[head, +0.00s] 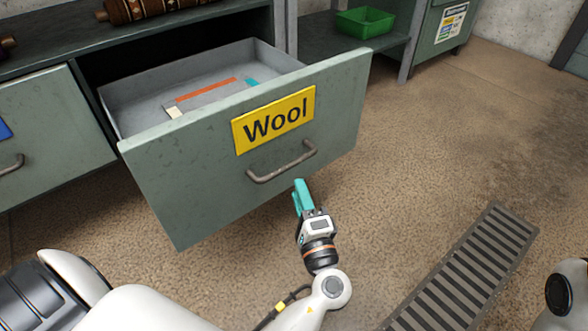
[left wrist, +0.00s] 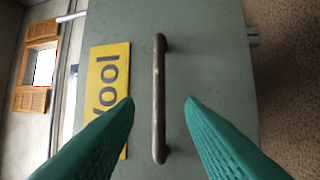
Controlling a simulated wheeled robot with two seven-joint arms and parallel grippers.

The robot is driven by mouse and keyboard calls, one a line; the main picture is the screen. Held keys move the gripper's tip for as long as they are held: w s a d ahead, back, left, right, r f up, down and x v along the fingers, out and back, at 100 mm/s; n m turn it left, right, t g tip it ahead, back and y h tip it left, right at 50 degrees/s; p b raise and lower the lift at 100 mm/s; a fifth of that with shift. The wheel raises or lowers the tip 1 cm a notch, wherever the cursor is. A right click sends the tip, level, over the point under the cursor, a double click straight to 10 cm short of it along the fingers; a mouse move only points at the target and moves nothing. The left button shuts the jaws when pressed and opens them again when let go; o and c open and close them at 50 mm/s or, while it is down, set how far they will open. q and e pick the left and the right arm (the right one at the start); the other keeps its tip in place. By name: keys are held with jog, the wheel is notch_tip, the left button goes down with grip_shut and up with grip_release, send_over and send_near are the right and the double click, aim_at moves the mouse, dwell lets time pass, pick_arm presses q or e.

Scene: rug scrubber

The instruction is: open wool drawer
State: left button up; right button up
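The wool drawer (head: 190,195) is grey-green with a yellow "Wool" label (head: 274,118). It stands pulled well out of the cabinet, and its grey inside shows. Its bar handle (head: 282,163) is on the front below the label; in the left wrist view the handle (left wrist: 159,135) looks upright. My left gripper (head: 301,184) is just below and in front of the handle in the head view. Its teal fingers are open, one to each side of the handle in the left wrist view, with nothing held. The handle appears just beyond the fingertips. My right gripper is out of view.
An orange strip (head: 207,90) and small pieces lie in the drawer. Another closed drawer (head: 50,135) is to the left. A green bin (head: 364,22) sits on a shelf at the back. A floor grate (head: 465,270) lies at the right, with open floor around it.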

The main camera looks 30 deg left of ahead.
pick_arm(q)
jog(key=shift+p+v, duration=0.3)
jog(key=shift+v, duration=1.45)
